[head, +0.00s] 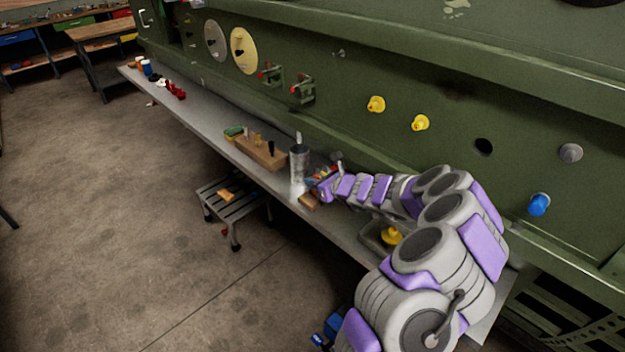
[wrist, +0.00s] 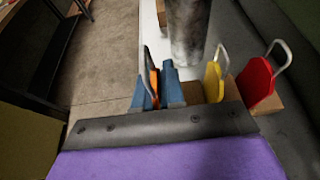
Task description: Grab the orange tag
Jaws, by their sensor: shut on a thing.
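In the wrist view the orange tag (wrist: 155,82) stands on edge between the two blue fingers of my gripper (wrist: 156,88). The fingers are closed on it, and a grey wire loop rises beside it. A yellow tag (wrist: 212,82) and a red tag (wrist: 257,82), each with a wire loop, stand to the right, apart from the fingers. In the head view my gripper (head: 320,182) is low over the bench beside the grey cylinder; the orange tag cannot be made out clearly there.
A grey metal cylinder (head: 299,165) stands close beyond my gripper, also in the wrist view (wrist: 188,30). A wooden block with tools (head: 262,152) lies further along the narrow bench (head: 215,118). The green fuselage panel (head: 370,75) rises behind. A step stool (head: 235,190) stands below.

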